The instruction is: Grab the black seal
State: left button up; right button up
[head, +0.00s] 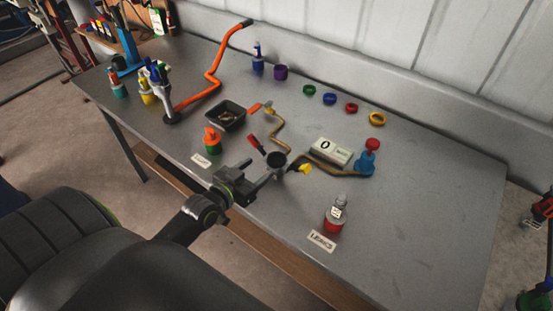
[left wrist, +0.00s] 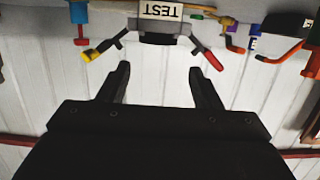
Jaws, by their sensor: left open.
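My left gripper (head: 262,172) is open and empty over the front edge of the grey table, beside a small grey test fixture. Its two spread fingers also show in the left wrist view (left wrist: 158,80), pointing toward the fixture (left wrist: 167,28), which has a TEST label, a yellow-tipped handle and a red handle. In the head view, a dark round piece (head: 277,159) sits at the fixture, just beyond the fingertips. It may be the black seal, but I cannot tell it from the fixture's own opening. My right gripper is not in view.
Green, blue, red and yellow rings (head: 377,119) lie along the back of the table (head: 440,210). A black tray (head: 226,116) stands left of the fixture. A display box (head: 331,151), blue valve (head: 367,160) and red-based bottle (head: 334,218) stand right. The right table end is clear.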

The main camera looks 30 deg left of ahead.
aim_at(280, 155)
pick_arm(q)
jog(key=x, duration=0.5)
jog(key=f+x, duration=0.1)
jog(key=x, duration=0.2)
jog(key=shift+d, duration=0.15)
jog(key=shift+s, duration=0.1)
jog(key=c, duration=0.7)
